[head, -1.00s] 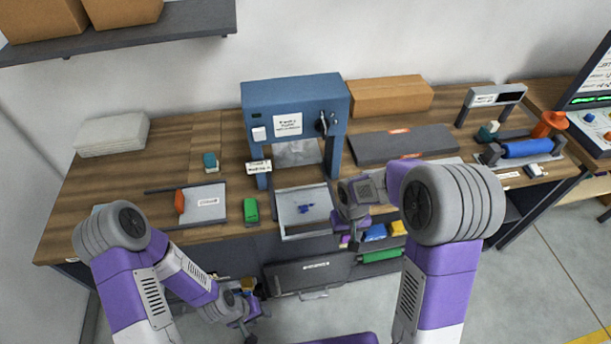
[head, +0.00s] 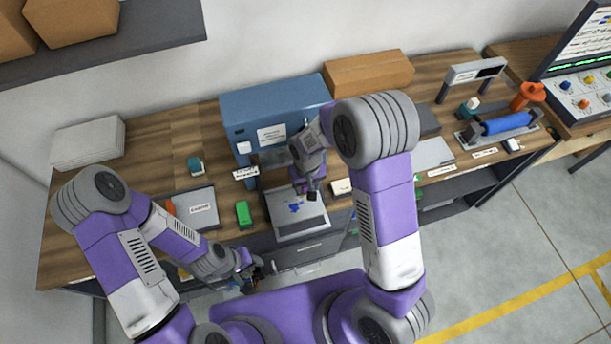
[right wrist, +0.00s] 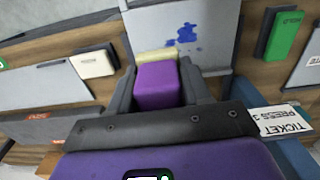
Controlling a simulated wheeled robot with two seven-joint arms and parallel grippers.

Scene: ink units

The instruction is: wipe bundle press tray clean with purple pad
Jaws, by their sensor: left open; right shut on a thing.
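The bundle press (head: 262,102) is a blue machine on the wooden bench. Its pale grey tray (head: 306,222) lies in front, with dark blue ink smears on it; the tray also shows at the top of the right wrist view (right wrist: 221,45). My right gripper (head: 311,194) is at the tray's right part, near the ink. In the right wrist view it is shut on the purple pad (right wrist: 157,86), which has a pale yellow face toward the tray. I cannot tell whether the pad touches the tray. My left gripper (head: 256,273) is open and empty, low before the bench front.
A green block (head: 243,214) marked HOLD is left of the tray and a cream block (head: 341,187) is right of it. A flat grey plate (head: 197,208) lies further left. A blue roller (head: 508,123) and an orange object (head: 528,96) stand at the right.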

